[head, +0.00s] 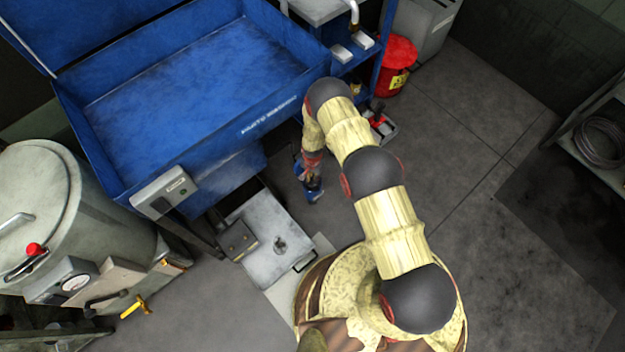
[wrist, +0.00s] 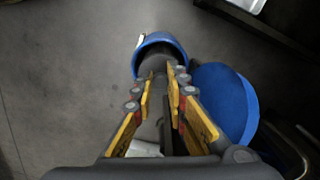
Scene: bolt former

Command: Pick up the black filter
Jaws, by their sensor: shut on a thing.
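My gripper (head: 309,176) hangs low over the floor, beside the blue bench, with its fingers pointing down. In the wrist view its yellow-padded fingers (wrist: 164,74) are close together, shut on a dark grey to black piece (wrist: 150,66), which I take to be the black filter. A blue rim (wrist: 161,40) shows around the far end of this dark piece. A blue round part (wrist: 225,100) lies just right of the fingers. The fingers hide much of the held piece. In the head view it is too small to make out clearly.
The large blue tray bench (head: 190,105) stands at the upper left. A grey metal box (head: 268,240) is left of and below my gripper. A red bin (head: 398,65) and a small tool tray (head: 385,130) stand behind the arm. Open floor (head: 480,130) lies to the right.

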